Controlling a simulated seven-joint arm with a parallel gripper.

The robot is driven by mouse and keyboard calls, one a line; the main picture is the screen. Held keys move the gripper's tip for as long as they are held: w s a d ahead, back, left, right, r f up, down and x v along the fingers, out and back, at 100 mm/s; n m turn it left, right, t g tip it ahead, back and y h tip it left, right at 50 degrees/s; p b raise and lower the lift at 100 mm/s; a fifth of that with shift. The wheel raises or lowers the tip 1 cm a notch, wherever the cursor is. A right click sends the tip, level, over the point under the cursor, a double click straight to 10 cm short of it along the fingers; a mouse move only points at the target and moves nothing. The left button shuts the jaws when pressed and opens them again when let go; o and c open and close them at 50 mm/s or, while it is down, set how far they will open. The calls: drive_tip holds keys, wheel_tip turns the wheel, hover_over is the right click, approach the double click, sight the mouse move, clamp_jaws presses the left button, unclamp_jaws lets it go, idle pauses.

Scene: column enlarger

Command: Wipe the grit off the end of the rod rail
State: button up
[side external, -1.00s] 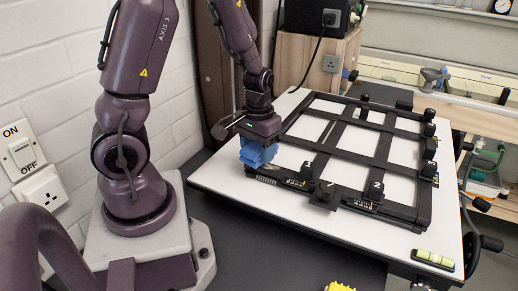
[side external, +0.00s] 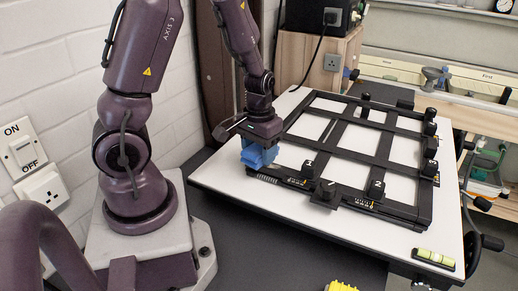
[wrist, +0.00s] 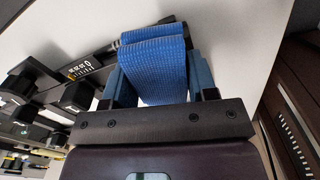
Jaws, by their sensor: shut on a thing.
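My gripper (side external: 259,146) is shut on a folded blue cloth (side external: 257,157), at the left end of the black frame on the white board. The cloth also shows in the wrist view (wrist: 158,65), bunched between the fingers. It hangs low beside the near left corner of the frame, by the end of the front rail (side external: 285,181). Whether the cloth touches the rail cannot be told. The rail's end is mostly hidden by the cloth and gripper, and I can make out no grit.
The white baseboard (side external: 226,182) carries the black masking frame with several knobs and numbered sliders. A spirit level (side external: 434,259) lies at its front right corner. A yellow object (side external: 340,287) shows at the bottom edge. A white brick wall stands close on the left.

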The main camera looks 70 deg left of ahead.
sight(274, 168)
drive_tip(key=shift+f, duration=0.55)
idle(0.4)
drive_tip(key=shift+w+d, duration=1.45)
drive_tip(key=shift+d, duration=0.05)
drive_tip(key=shift+a, duration=0.1)
drive_tip(key=shift+s+a, duration=1.45)
drive_tip(key=shift+s, duration=0.05)
drive_tip(key=shift+w+a, duration=0.1)
drive_tip(key=shift+w+a, duration=0.85)
drive_tip(key=shift+w, duration=0.05)
